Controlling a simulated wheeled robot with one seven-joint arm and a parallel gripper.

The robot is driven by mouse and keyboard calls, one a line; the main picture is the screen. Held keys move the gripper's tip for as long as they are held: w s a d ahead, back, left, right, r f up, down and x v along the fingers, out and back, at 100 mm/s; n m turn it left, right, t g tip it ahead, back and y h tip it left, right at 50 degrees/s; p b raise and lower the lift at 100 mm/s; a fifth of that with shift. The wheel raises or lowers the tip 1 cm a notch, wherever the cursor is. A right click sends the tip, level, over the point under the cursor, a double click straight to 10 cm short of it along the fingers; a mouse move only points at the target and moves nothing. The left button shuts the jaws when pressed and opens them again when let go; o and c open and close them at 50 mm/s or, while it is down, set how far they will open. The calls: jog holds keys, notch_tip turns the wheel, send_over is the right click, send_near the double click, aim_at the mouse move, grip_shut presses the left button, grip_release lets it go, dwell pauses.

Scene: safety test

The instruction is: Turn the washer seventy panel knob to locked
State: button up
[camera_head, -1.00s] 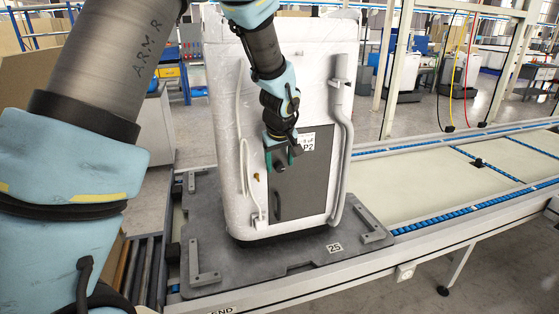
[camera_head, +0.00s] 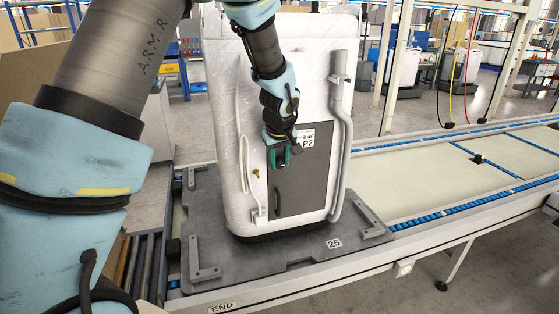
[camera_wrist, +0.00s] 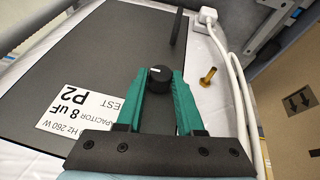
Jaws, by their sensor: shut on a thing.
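The washer (camera_head: 222,92) is a white, film-wrapped appliance standing upright on a dark pallet (camera_head: 225,262). Its dark grey panel (camera_head: 312,190) faces me and also fills much of the wrist view (camera_wrist: 95,60). A white label on the panel reads P2 (camera_wrist: 82,100). The knob (camera_wrist: 160,78) is round and black, with a small white mark on its top, near the panel's edge. My gripper (camera_wrist: 160,84) has its green fingers on both sides of the knob and is shut on it. In the head view my gripper (camera_head: 279,158) is at the panel's upper left, and hides the knob.
A brass fitting (camera_wrist: 207,77) and a white hose (camera_wrist: 232,75) lie beside the panel, close to my gripper. A dark handle (camera_wrist: 177,27) stands out from the panel. A grey pipe (camera_head: 347,135) runs down the washer's right side. The conveyor (camera_head: 430,185) extends right.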

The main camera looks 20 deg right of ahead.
jog(key=shift+d+y, duration=0.1)
jog(key=shift+y, duration=0.2)
grip_shut()
jog(key=shift+d+f+m+y+b, duration=0.1)
jog(key=shift+d+m+y+b, duration=0.2)
jog(key=shift+y+b, duration=0.7)
jog(key=m+t+y+b, duration=0.1)
jog(key=y, duration=0.3)
jog(key=d+f+m+t+y+b, duration=0.1)
jog(key=y+b, duration=0.1)
jog(key=y, duration=0.3)
jog(key=m+t+y+b, duration=0.1)
jog(key=y+b, duration=0.1)
jog(key=y, duration=0.2)
jog(key=shift+s+d+f+m+t+y, duration=0.15)
jog(key=shift+f+m+t+y, duration=0.15)
jog(key=shift+t, duration=0.1)
jog(key=o, duration=1)
grip_release()
jog(key=shift+o, duration=0.2)
jog(key=shift+d, duration=0.1)
